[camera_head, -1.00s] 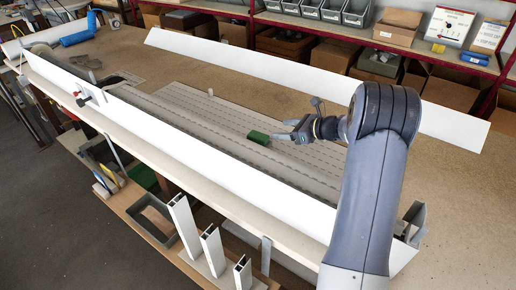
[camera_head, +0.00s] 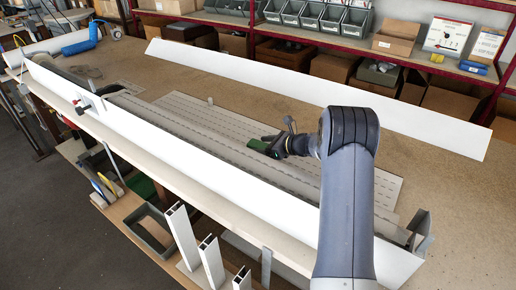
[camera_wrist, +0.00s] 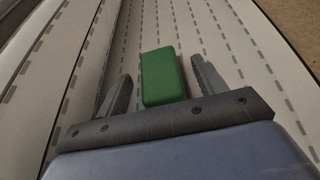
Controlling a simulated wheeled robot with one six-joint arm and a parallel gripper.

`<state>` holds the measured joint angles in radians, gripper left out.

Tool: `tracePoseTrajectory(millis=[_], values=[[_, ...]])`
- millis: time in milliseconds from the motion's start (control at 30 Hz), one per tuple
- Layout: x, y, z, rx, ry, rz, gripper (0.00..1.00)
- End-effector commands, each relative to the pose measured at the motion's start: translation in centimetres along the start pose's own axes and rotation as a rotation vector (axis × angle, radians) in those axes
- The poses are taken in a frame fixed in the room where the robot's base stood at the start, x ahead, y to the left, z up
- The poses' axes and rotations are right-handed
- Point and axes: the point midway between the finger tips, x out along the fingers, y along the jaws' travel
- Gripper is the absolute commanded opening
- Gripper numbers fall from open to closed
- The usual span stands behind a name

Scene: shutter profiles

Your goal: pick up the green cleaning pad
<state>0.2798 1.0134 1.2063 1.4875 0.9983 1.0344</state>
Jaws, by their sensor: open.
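The green cleaning pad (camera_head: 258,145) lies on the grey slatted shutter profiles (camera_head: 200,118) in the middle of the workbench. It also shows in the wrist view (camera_wrist: 164,76), a small green block between my two fingers. My gripper (camera_wrist: 160,84) is open, with one finger to the left of the pad and one to the right, and a gap shows on each side. In the head view my gripper (camera_head: 270,144) is at the pad's right end and partly hides it. The pad rests on the slats and is not clamped.
A long white profile (camera_head: 300,88) lies across the back of the bench. Another white profile (camera_head: 190,150) stands along the front edge. A blue roll (camera_head: 80,46) is at the far left. Shelves with grey bins (camera_head: 315,16) are behind. Bare bench lies at right.

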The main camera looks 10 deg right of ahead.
Motion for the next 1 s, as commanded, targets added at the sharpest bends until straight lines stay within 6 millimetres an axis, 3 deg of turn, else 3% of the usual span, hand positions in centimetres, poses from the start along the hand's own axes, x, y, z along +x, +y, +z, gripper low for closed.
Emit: tracePoseTrajectory(millis=[133,367,900,1000], values=[[1.9,0.0,0.1,-0.001,0.0,0.001,0.66],[2.0,0.0,0.0,-0.001,0.0,0.0,0.66],[2.0,0.0,0.0,0.0,0.0,0.0,0.21],[2.0,0.0,0.0,0.0,-0.001,0.0,0.17]])
